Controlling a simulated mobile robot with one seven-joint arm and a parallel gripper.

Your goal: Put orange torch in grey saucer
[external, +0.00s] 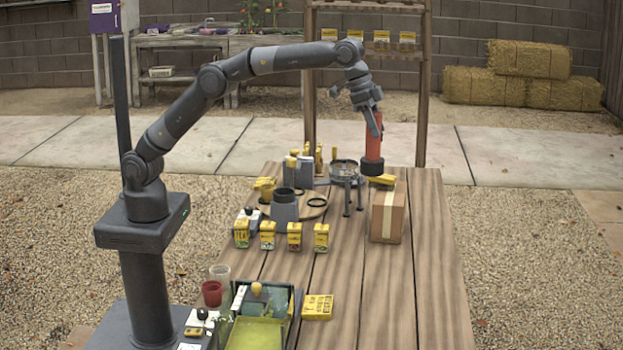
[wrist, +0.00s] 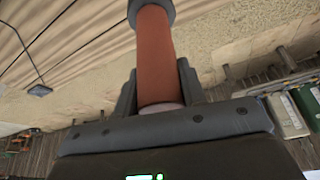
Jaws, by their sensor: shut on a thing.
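The orange torch (external: 372,144) is an upright orange-red tube with a dark grey lower end, over the far part of the wooden table. My gripper (external: 375,122) is shut on its upper part. The wrist view shows the orange tube (wrist: 155,55) between both fingers, with a grey cap at its far end. A flat grey round dish, seemingly the grey saucer (external: 323,182), lies left of the torch's lower end, partly hidden by items around it. I cannot tell whether the torch touches anything below. The saucer is not recognisable in the wrist view.
A small black stand (external: 348,194) and a cardboard box (external: 387,215) are in front of the torch. Grey containers (external: 285,206) and several yellow packets (external: 268,236) stand to the left and nearer. A wooden frame (external: 421,110) rises behind. The table's right side is clear.

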